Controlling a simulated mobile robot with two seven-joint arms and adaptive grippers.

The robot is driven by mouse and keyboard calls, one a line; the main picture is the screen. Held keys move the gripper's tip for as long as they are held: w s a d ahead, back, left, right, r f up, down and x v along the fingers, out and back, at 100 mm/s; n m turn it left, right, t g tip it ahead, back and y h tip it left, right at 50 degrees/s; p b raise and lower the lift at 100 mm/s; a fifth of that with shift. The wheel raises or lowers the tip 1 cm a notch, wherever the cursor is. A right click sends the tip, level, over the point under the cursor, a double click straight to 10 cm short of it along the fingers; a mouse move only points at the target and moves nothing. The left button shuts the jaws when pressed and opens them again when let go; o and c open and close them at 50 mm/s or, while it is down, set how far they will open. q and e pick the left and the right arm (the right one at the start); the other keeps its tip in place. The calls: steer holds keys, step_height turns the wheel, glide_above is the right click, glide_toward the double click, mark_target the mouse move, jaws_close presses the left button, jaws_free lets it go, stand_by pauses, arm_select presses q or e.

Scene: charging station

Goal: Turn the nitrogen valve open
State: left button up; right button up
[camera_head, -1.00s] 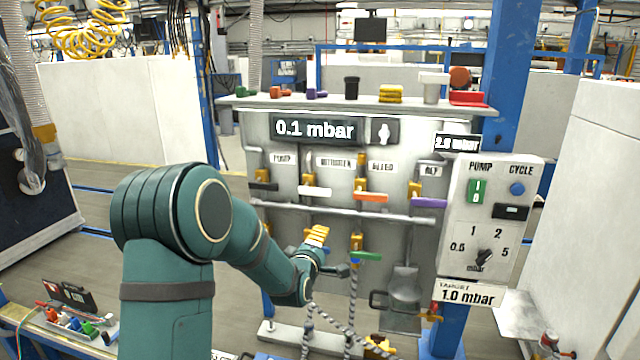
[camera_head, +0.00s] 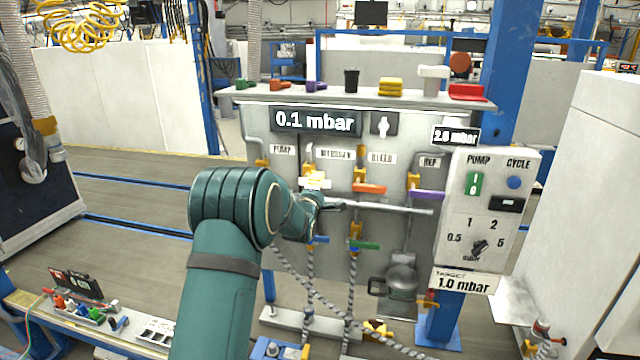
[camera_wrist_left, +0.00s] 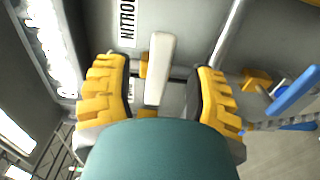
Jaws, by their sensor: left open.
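The nitrogen valve has a white lever handle (camera_wrist_left: 160,68) below the NITROGEN label (camera_head: 336,154), on the grey panel. In the left wrist view the lever lies between my two yellow fingers, with gaps on both sides. It runs parallel to the label's text (camera_wrist_left: 127,22). My right gripper is not in view.
The bleed valve's orange lever (camera_head: 369,188) and the reference valve's purple lever (camera_head: 427,194) are to the right. A blue lever (camera_wrist_left: 294,90) and a green lever (camera_head: 364,245) sit lower. A horizontal rail (camera_head: 385,206) crosses the panel. The pressure display (camera_head: 315,121) reads 0.1 mbar.

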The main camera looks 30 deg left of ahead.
arm_select(q)
steer(key=shift+x, duration=1.3)
steer(key=shift+s, duration=0.1)
jaws_close()
